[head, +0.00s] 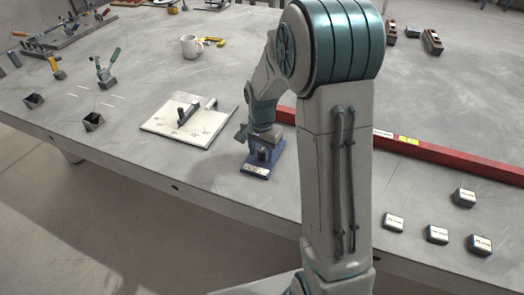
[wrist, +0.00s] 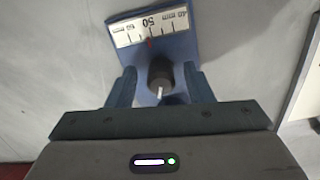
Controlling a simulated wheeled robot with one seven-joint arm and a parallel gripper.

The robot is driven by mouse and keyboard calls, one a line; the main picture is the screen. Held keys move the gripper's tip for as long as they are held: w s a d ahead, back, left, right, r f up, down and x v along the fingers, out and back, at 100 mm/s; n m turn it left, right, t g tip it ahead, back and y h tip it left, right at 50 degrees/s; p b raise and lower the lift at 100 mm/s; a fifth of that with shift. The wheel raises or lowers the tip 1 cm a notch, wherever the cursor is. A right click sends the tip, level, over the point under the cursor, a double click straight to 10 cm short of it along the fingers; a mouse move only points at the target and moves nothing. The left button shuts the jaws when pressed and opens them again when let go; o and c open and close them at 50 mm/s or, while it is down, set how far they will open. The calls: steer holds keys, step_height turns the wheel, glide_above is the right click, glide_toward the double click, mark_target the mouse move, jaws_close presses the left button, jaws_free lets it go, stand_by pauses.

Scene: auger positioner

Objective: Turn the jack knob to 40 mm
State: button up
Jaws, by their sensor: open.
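The blue jack (head: 256,171) stands on the grey table below my arm in the head view. In the wrist view its blue base (wrist: 185,45) carries a white scale (wrist: 150,28), printed upside down, with 50 near the middle and what looks like 40 toward the right end. A small red pointer (wrist: 149,42) stands close to the 50 mark. The dark round knob (wrist: 160,73) has a white line on it. My gripper (wrist: 160,83) is open, one finger on each side of the knob, with gaps showing. In the head view my gripper (head: 264,143) is over the jack.
A white board with a dark fixture (head: 185,122) lies left of the jack. A red rail (head: 420,152) runs behind and right. Several dark blocks (head: 437,234) sit at the right front. A mug (head: 190,47) and clamps (head: 105,70) are farther back. The table's front edge is close.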

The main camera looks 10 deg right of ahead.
steer(key=c, duration=1)
steer(key=shift+n, duration=0.4)
